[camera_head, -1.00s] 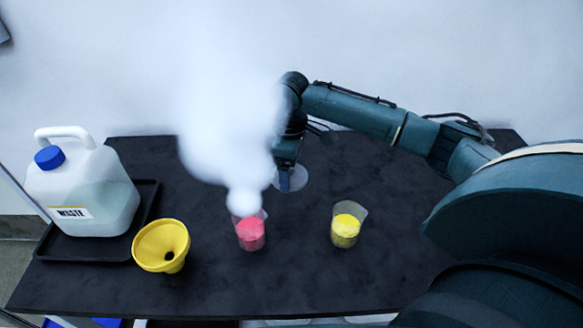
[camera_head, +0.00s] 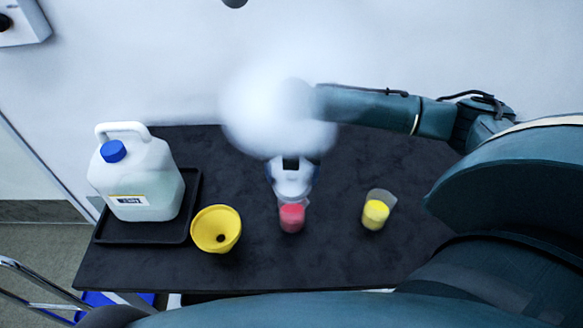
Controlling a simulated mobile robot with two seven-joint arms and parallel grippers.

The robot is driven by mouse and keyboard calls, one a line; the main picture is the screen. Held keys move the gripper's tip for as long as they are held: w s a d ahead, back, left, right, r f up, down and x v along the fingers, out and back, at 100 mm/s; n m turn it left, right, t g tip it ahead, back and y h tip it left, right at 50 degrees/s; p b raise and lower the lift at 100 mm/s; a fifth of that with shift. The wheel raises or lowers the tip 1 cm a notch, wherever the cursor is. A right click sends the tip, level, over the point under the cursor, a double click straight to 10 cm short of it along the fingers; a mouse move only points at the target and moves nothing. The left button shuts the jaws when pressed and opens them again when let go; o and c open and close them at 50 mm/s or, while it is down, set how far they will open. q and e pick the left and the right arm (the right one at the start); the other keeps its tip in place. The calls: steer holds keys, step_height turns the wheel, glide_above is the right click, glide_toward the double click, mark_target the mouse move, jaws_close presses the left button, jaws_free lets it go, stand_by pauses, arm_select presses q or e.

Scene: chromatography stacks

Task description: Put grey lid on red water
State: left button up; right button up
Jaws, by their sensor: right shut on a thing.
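A small beaker of red liquid (camera_head: 292,218) stands on the black table, right of the yellow funnel. My right gripper (camera_head: 293,178) is directly above and behind it in the picture, shut on the pale grey lid (camera_head: 293,188). The lid overlaps the top of the red beaker in the view; I cannot tell whether it touches the rim. White vapour hides the wrist and part of the gripper. My left gripper is not in view.
A beaker of yellow liquid (camera_head: 375,214) stands to the right. The yellow funnel (camera_head: 216,230) is to the left. A white waste canister (camera_head: 140,180) with a blue cap sits on a black tray (camera_head: 187,212). The table (camera_head: 330,262) is clear in front.

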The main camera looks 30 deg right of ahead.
mark_target(292, 186)
steer(key=shift+d+f+b, duration=0.1)
steer(key=shift+f+b, duration=0.55)
steer(key=shift+f, duration=0.3)
steer(key=shift+f+b, duration=0.8)
steer(key=shift+b, duration=0.05)
steer(key=shift+f+b, duration=0.45)
steer(key=shift+b, duration=0.15)
steer(key=shift+f, duration=0.1)
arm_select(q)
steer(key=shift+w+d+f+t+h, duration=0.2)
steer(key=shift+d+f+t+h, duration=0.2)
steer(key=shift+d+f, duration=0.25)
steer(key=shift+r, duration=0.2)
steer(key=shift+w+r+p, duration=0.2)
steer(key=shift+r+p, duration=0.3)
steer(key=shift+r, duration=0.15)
